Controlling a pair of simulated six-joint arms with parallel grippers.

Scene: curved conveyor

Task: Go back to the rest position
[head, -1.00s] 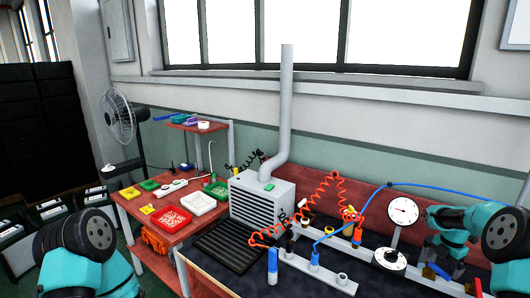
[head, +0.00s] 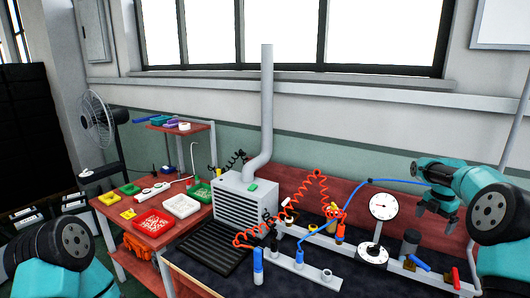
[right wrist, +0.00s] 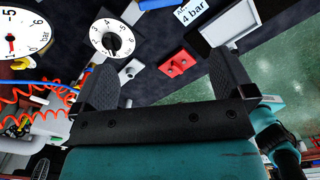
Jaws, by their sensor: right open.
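My right gripper (head: 438,214) hangs above the right end of the dark bench, right of the round gauge (head: 383,206). It is pointed down, with its fingers apart. In the right wrist view the two dark fingers of this gripper (right wrist: 164,70) are wide apart with nothing held between them. Beyond the fingers lie a red part (right wrist: 179,63) and a white dial with a black knob (right wrist: 112,41). My left arm shows at the lower left of the head view, but its gripper is out of view.
Below my right gripper are a dark grey cylinder (head: 410,242), a blue handle (head: 420,262) and a red handle (head: 456,278). Orange coiled hoses (head: 320,189) and a grey vented box with a tall pipe (head: 243,199) stand left of the gauge. A side table holds trays (head: 181,205).

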